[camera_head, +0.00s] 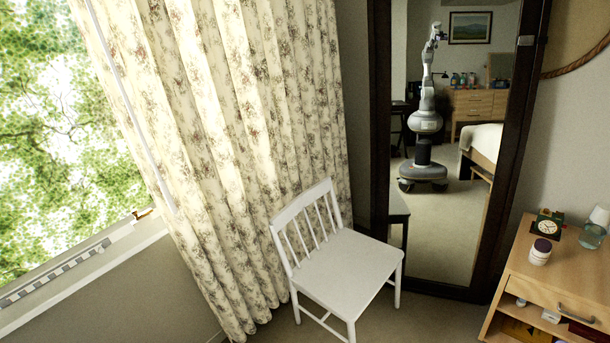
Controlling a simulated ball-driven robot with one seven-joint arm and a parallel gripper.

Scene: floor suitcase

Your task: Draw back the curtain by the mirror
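A cream curtain with a dark floral print (235,130) hangs in folds from the top of the view to the floor, left of the mirror. It covers the right part of the window (60,130), whose left part is bare and shows green trees. The tall mirror (445,210) in a dark frame stands upright against the wall right of the curtain. My own body is reflected in it. My gripper does not show directly in this view; in the reflection it is too small to read.
A white chair (345,275) stands in front of the curtain and mirror. A white sill (90,265) runs under the window.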

